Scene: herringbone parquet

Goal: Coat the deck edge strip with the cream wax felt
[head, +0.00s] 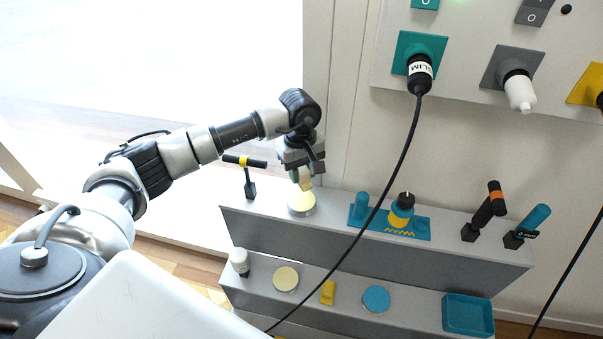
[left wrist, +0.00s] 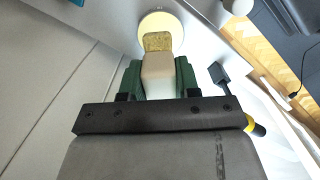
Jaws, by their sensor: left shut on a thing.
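My left gripper (head: 303,174) points down above the upper grey ledge. In the left wrist view its green fingers (left wrist: 158,80) are shut on a cream block, the wax felt (left wrist: 158,68), with a rough yellowish-brown tip. The felt (head: 304,184) is right over a round tin with a pale cream top (head: 301,203). In the left wrist view the tip overlaps the tin (left wrist: 155,20); I cannot tell whether they touch. I cannot pick out the deck edge strip for certain. My right gripper is not in view.
A black handle with a yellow band (head: 245,162) stands left of the tin. A blue tool set (head: 390,222) sits to its right. A black cable (head: 392,175) hangs in front of the ledges. The lower ledge holds a white bottle (head: 239,260), discs and a teal tray (head: 467,315).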

